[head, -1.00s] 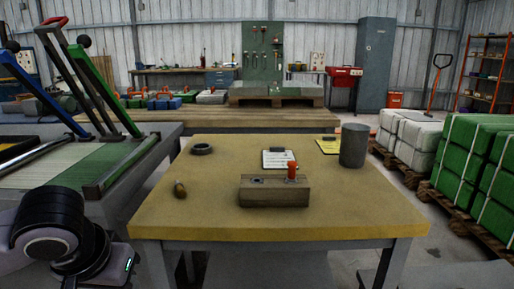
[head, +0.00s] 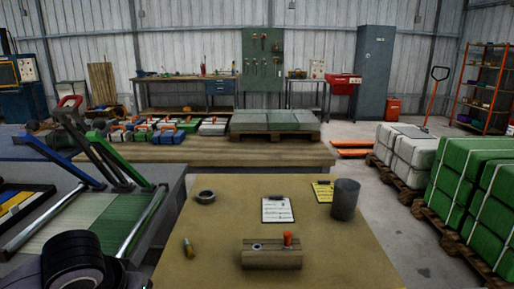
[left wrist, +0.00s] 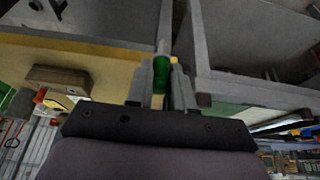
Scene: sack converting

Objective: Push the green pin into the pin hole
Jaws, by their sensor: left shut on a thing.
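The wooden block (head: 272,259) lies near the front of the yellow-brown table. A dark, ringed pin hole (head: 257,246) shows on its top at left, and a red pin (head: 287,239) stands upright at right. In the left wrist view my left gripper (left wrist: 161,75) is shut on the green pin (left wrist: 159,80), its grey end sticking out past the fingers. The block (left wrist: 57,78) shows there to the left, well apart from the pin. The head view shows only my left wrist at the lower left; the gripper and green pin are out of frame there. My right gripper is not in view.
A small brass-coloured handle (head: 188,248), a dark ring (head: 205,196), a clipboard (head: 277,210), a yellow card (head: 323,191) and a grey cylinder (head: 345,199) are on the table (head: 340,262). A machine with green and blue levers (head: 115,165) stands at left. The tabletop around the block is clear.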

